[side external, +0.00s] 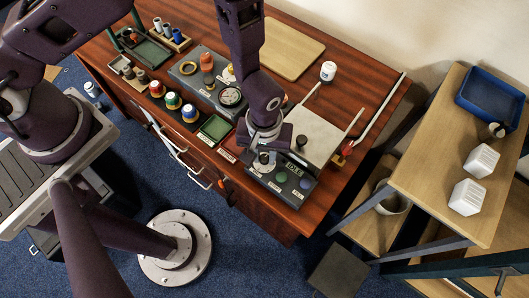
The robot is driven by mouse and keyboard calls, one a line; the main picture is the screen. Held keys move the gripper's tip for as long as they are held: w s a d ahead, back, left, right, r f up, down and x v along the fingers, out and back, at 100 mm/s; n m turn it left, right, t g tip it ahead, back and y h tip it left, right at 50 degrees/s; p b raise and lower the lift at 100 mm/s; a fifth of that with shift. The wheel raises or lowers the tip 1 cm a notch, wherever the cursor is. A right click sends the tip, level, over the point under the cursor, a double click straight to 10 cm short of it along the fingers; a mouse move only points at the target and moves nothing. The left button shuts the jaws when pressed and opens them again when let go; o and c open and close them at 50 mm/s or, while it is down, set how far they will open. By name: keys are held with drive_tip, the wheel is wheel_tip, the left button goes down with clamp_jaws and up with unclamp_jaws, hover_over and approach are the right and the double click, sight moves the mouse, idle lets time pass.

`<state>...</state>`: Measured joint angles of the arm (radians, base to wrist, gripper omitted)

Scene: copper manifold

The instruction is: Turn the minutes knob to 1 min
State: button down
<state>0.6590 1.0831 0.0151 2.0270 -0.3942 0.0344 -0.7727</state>
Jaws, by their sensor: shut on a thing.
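A dark control box (292,196) with a small lit display (295,170) stands at the front right of the wooden table. My gripper (263,160) points down over the box's left end and is shut on a small knob there. The fingers mostly hide this knob, so its pointer and setting cannot be seen. A second dark knob (301,141) stands behind the display, apart from my gripper. A green button (281,177) and a blue button (305,183) are on the box's front part. The digits and labels are too small to read surely.
A pale plate (317,133) lies just behind the box, with thin rods near it. A green tray (214,128) and a grey panel with a gauge (230,96) stand to the left. A white jar (328,71) stands behind. A wooden shelf (440,150) is at the right.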

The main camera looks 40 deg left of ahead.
sight(264, 157)
drive_tip(key=m, duration=0.5)
drive_tip(key=shift+m, duration=0.4)
drive_tip(key=m, duration=0.4)
drive_tip(key=shift+m, duration=0.4)
drive_tip(key=c, duration=1.2)
unclamp_jaws()
drive_tip(key=shift+c, duration=0.2)
drive_tip(key=shift+a, duration=0.1)
wheel_tip(264, 157, up, 7)
drive_tip(key=shift+r, duration=0.1)
drive_tip(key=shift+r, duration=0.1)
